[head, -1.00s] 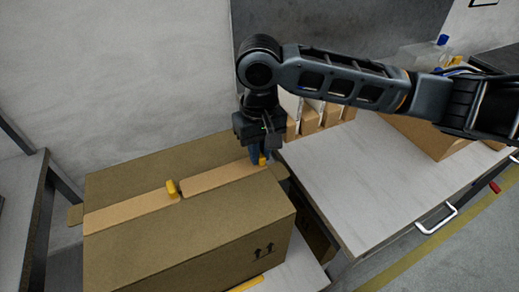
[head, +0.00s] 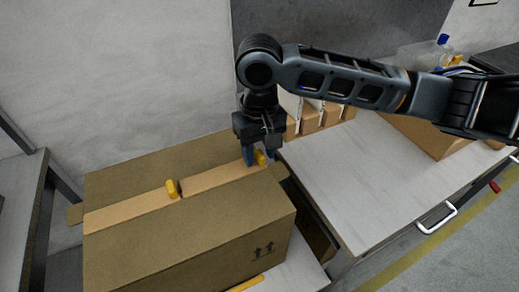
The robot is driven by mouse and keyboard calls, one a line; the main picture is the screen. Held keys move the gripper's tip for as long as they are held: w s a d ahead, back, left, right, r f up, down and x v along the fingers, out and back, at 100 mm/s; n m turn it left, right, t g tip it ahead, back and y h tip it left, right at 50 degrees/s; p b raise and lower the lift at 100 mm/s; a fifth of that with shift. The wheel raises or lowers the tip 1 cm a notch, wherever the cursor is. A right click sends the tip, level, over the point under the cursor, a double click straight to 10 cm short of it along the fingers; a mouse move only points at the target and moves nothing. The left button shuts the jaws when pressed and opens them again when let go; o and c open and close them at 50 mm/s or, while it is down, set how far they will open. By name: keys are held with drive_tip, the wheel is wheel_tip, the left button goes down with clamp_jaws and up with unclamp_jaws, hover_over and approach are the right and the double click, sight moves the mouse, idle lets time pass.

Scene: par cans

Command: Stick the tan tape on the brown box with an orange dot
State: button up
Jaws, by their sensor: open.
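A large brown box (head: 200,232) stands closed in the lower left of the head view. Tan tape (head: 214,179) lies along its top seam, with a second tan stretch (head: 125,210) to the left. A yellow-orange tab (head: 172,189) stands between the two stretches. Another yellow-orange tab (head: 260,157) is at the tape's right end. My gripper (head: 260,159) points down there, its fingers open on either side of this tab. I cannot tell whether they touch the tape. No orange dot is clear on the box; its front shows dark arrow marks.
A pale worktop (head: 350,180) is right of the box, with a white handle (head: 437,218) on its front. Smaller cardboard boxes (head: 412,133) stand at its back. A grey wall is behind, and a dark-framed table (head: 22,205) is at far left.

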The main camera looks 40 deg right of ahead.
wheel_tip(320, 180, up, 8)
drive_tip(key=shift+f, duration=0.15)
drive_tip(key=w+a+r+t+y, duration=0.3)
drive_tip(key=a+t+y, duration=0.25)
drive_tip(key=a, duration=0.85)
drive_tip(key=w+a+r+t+y, duration=0.25)
drive_tip(key=a+t+y, duration=0.3)
drive_tip(key=a, duration=0.75)
drive_tip(key=s+d+f+m+t+h, duration=0.2)
drive_tip(key=s+d+f+h, duration=0.2)
drive_tip(key=s+f, duration=0.3)
drive_tip(key=s+d+f+m+t+h, duration=0.25)
drive_tip(key=s+d+f+h, duration=0.2)
drive_tip(key=s, duration=0.55)
drive_tip(key=s+d+n, duration=0.2)
drive_tip(key=s+d, duration=0.1)
drive_tip(key=s, duration=0.3)
drive_tip(key=s+d+r+n+h, duration=0.1)
drive_tip(key=s+d+n, duration=0.2)
drive_tip(key=s, duration=0.4)
drive_tip(key=s+d+n+h, duration=0.1)
drive_tip(key=s+d+n, duration=0.2)
drive_tip(key=s, duration=0.3)
drive_tip(key=shift+s+d+r+g, duration=0.2)
drive_tip(key=shift+s+d+g, duration=0.15)
drive_tip(key=shift+d, duration=0.3)
